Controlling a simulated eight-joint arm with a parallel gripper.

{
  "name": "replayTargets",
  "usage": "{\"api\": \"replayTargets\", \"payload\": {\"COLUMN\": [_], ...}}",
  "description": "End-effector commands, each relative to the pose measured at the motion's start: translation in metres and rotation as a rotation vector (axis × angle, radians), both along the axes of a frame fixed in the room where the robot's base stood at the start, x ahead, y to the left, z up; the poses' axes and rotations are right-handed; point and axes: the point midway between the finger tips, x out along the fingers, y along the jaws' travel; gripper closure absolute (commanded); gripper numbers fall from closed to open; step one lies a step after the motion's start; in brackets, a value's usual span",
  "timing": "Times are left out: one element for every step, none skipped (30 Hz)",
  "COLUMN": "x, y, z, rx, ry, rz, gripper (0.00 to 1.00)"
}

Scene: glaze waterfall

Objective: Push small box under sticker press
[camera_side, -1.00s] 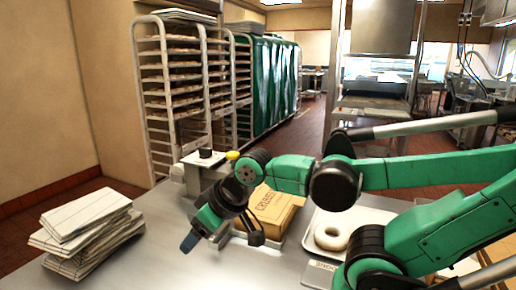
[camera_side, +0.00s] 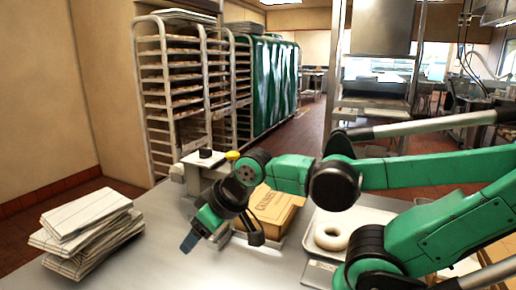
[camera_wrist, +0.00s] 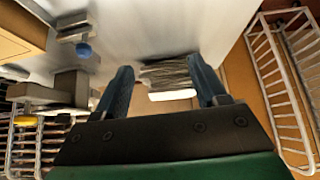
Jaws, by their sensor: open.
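The small box (camera_side: 272,211) is a tan cardboard carton with printed lettering, lying on the grey table behind my gripper in the side view. My arm hides part of its left side. A tan box corner (camera_wrist: 22,30) shows at the top left in the wrist view. The sticker press (camera_side: 200,166), pale with a dark pad on top and a yellow knob, stands behind and left of the box. It also shows at the left in the wrist view (camera_wrist: 62,90). My gripper (camera_side: 222,241) is open and empty, its blue fingers (camera_wrist: 160,80) pointing down, apart from the box.
A white tray (camera_side: 377,216) holding a ring-shaped item (camera_side: 332,235) is right of the box. The front middle of the table is clear.

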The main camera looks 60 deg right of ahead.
Motion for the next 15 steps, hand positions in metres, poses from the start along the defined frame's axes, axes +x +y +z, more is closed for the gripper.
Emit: {"api": "replayTargets", "payload": {"x": [0.000,0.000,0.000,0.000,0.000,0.001,0.002,0.002,0.003,0.003,0.002,-0.001,-0.004,-0.009,-0.017], "y": [0.000,0.000,0.000,-0.001,-0.004,-0.009,-0.015,-0.023,-0.037,-0.050,-0.065,-0.086,-0.103,-0.120,-0.143], "z": [0.000,0.000,0.000,0.000,0.000,0.001,0.002,0.002,0.003,0.004,0.004,0.005,0.005,0.005,0.004], "rx": [0.000,0.000,0.000,-0.002,-0.007,-0.017,-0.029,-0.043,-0.066,-0.085,-0.103,-0.125,-0.138,-0.148,-0.153], "ry": [0.000,0.000,0.000,0.002,0.007,0.017,0.029,0.046,0.076,0.104,0.138,0.188,0.229,0.272,0.328], "rz": [0.000,0.000,0.000,-0.002,-0.004,-0.009,-0.017,-0.024,-0.035,-0.045,-0.053,-0.064,-0.069,-0.074,-0.076], "gripper": [0.35,0.35,0.46,0.55,0.63,0.75,0.83,0.92,1.00,1.00,1.00,1.00,1.00,1.00,1.00]}}
